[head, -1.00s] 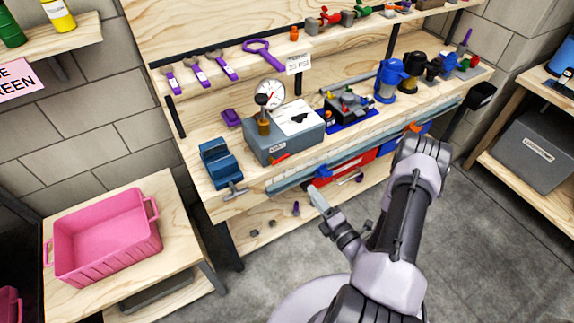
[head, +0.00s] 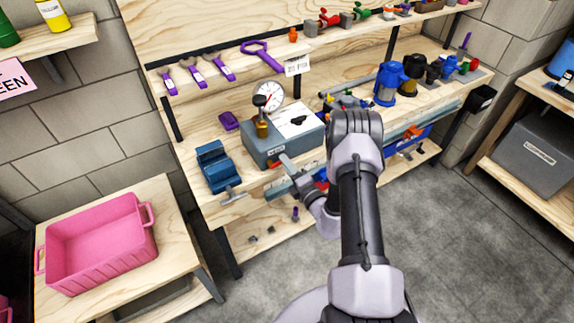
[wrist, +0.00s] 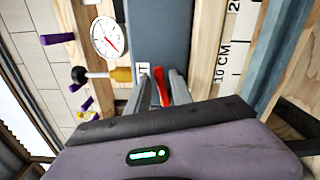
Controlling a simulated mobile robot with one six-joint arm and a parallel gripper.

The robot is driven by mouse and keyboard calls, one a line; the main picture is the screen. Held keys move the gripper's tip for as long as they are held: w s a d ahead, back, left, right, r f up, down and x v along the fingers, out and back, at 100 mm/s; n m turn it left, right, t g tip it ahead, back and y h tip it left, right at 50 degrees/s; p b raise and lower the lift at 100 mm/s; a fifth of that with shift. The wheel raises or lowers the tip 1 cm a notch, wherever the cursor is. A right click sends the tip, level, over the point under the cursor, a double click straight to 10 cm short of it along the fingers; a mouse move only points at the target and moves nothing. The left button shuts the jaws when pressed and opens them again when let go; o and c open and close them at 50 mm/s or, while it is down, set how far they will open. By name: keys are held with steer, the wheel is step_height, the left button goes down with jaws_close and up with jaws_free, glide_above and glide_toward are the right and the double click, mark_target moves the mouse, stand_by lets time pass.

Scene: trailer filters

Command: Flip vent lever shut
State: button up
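The test box (head: 262,147) is a grey box on the bench with a dial gauge (head: 268,95) and a brass-and-black knob (head: 262,112) on it. A VENT label (head: 276,151) is on its front face. The red vent lever (wrist: 160,87) shows in the wrist view beside the label, pointing out from the box face. My gripper (wrist: 160,92) is open with its fingers on either side of the lever. The lever lies close to the right finger; I cannot tell if they touch.
A blue vise (head: 215,165) stands left of the box. Blue and black filter housings (head: 389,80) stand farther right. A ruler strip (wrist: 228,60) runs along the bench edge. A pink bin (head: 100,243) sits on a side table.

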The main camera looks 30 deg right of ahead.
jaws_close()
steer(key=shift+f+m, duration=0.25)
steer(key=shift+m, duration=0.45)
steer(key=shift+f+m, duration=0.25)
steer(key=shift+m, duration=0.45)
steer(key=shift+o, duration=1.5)
jaws_free()
steer(key=shift+s, duration=0.1)
steer(key=s+p, duration=0.3)
steer(key=s, duration=1.4)
steer(key=shift+s+d, duration=0.15)
steer(key=shift+d, duration=0.2)
